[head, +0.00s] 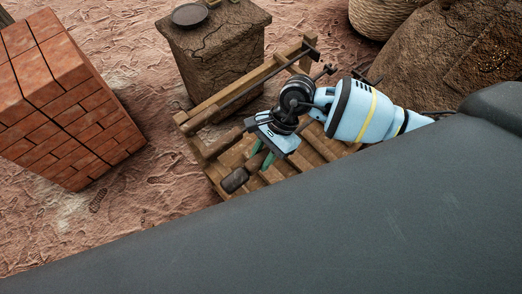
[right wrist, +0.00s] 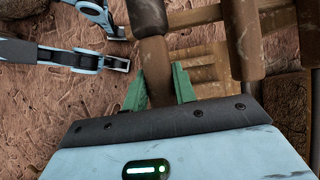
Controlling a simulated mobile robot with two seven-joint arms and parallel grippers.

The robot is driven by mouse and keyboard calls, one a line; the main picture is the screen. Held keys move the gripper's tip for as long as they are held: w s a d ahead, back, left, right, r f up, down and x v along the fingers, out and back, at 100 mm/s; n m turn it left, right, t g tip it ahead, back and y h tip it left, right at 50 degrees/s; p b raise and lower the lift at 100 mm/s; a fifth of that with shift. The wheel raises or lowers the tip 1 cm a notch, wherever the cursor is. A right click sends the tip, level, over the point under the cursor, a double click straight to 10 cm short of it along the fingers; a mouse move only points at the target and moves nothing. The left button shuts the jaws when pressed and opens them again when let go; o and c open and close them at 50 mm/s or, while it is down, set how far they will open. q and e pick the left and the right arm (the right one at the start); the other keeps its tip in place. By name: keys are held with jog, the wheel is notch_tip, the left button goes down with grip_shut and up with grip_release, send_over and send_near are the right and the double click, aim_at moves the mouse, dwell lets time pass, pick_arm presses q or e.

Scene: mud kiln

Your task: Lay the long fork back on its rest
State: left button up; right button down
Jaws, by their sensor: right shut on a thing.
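My right gripper (head: 262,160) is over the wooden rest (head: 187,118), its green fingers shut on a thick brown handle (head: 235,180). In the right wrist view the handle (right wrist: 154,65) passes between the fingers (right wrist: 160,88). I take it for the long fork's handle. Its far part is hidden behind my wrist in the head view, so I cannot see the prongs there. I cannot tell whether the handle touches the rest. My left gripper is not seen in the head view.
Other long-handled tools (head: 222,145) lie across the rest, one handle (right wrist: 244,40) close beside the held one. A cracked mud block (head: 215,45) with a dark pan (head: 189,14) stands behind. Brick stacks (head: 60,105) stand left. A large brown mound (head: 425,60) is at right.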

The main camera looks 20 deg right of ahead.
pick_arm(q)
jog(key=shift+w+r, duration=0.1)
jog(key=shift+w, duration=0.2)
pick_arm(e)
jog(key=shift+w+f, duration=0.1)
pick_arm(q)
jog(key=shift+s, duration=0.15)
pick_arm(e)
jog(key=shift+a+f, duration=0.1)
jog(key=shift+f+b, duration=0.4)
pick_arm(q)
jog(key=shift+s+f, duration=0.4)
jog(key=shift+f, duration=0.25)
pick_arm(e)
jog(key=shift+f, duration=0.1)
pick_arm(q)
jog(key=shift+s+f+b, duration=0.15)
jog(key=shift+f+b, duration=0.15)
jog(key=shift+b, duration=0.15)
pick_arm(e)
jog(key=shift+a+f, duration=0.15)
jog(key=shift+f, duration=0.4)
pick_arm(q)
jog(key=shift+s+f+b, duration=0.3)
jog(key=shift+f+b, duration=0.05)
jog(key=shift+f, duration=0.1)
pick_arm(e)
jog(key=shift+f, duration=0.45)
